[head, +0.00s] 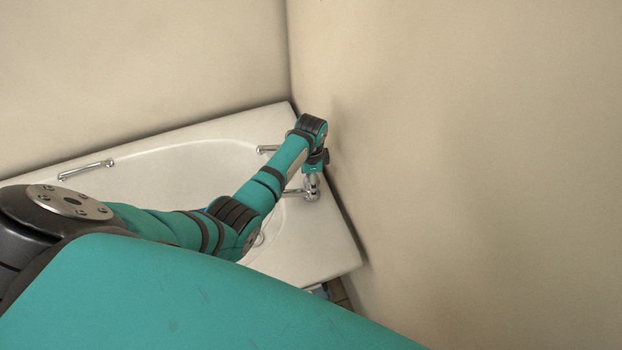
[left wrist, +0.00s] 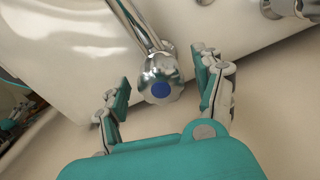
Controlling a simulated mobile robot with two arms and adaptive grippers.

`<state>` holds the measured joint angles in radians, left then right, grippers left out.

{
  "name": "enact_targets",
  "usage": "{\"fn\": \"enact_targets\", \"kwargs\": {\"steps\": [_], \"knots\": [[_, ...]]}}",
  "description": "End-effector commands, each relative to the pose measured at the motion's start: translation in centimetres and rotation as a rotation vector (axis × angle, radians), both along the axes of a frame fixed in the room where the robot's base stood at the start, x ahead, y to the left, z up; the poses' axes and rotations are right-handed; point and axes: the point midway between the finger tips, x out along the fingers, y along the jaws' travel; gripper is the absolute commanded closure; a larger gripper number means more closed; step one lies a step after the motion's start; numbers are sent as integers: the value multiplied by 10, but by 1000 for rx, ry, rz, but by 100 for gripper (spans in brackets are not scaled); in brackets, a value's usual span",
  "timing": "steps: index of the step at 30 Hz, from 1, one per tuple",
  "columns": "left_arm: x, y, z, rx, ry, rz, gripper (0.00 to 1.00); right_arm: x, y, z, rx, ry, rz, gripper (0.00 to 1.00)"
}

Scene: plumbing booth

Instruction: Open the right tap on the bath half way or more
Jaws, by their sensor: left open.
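The white bath (head: 325,240) stands in the corner of the walls. A chrome tap (head: 312,187) sits at its right end, with its spout pointing left over the basin. In the left wrist view its round knob with a blue cap (left wrist: 160,90) faces the camera. My left gripper (left wrist: 161,70) is open, with one finger on each side of this tap's knob; I cannot tell whether either finger touches it. In the head view the left gripper (head: 316,161) is over the tap and partly hides it. My right gripper is not in view.
A second chrome spout (head: 268,149) shows farther back, behind my left arm. Another chrome fitting (left wrist: 285,8) is at the top right of the wrist view. The right wall (head: 460,170) is close beside the gripper.

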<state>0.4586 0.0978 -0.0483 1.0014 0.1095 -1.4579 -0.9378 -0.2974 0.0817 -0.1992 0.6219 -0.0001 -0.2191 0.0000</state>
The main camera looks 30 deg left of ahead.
Motion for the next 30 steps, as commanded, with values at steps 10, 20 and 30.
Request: {"fn": "enact_targets", "kwargs": {"steps": [10,20,30], "knots": [[0,0,0,0,0,0,63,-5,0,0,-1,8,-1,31],[0,0,1,-1,1,5,87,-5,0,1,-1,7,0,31],[0,0,3,0,4,133,87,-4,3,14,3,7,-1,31]]}}
